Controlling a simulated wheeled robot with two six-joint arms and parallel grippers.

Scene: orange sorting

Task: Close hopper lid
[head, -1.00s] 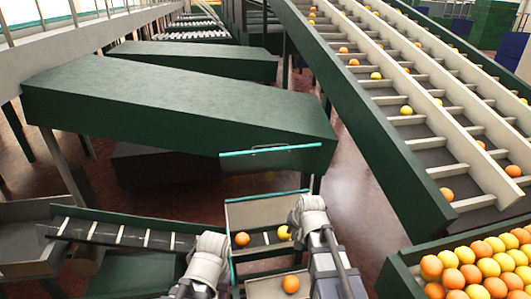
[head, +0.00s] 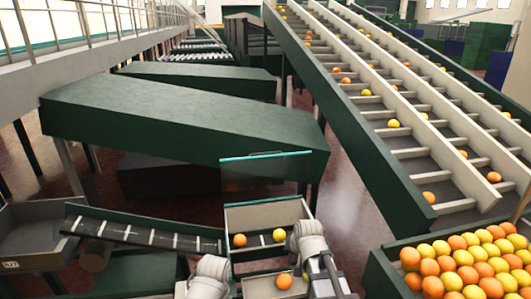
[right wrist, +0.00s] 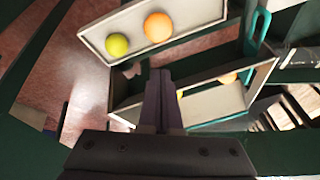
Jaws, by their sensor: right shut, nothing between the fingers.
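The hopper (head: 228,216) is a pale open box with teal edges, low in the middle of the head view. An orange fruit and a yellow one lie inside it. Its lid (head: 262,180), a see-through panel with a teal top edge and handle, stands raised at the back. My right gripper (head: 306,278) is beside the hopper's front right, its fingers partly hidden in the head view. The right wrist view shows the gripper (right wrist: 161,75) shut and empty, close to the pale boxes. Of my left arm only a wrapped joint shows at the bottom; its gripper is out of sight.
A slatted conveyor (head: 150,237) runs to the left. A green crate full of fruit (head: 376,268) stands at right. Large green housings (head: 190,120) lie behind.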

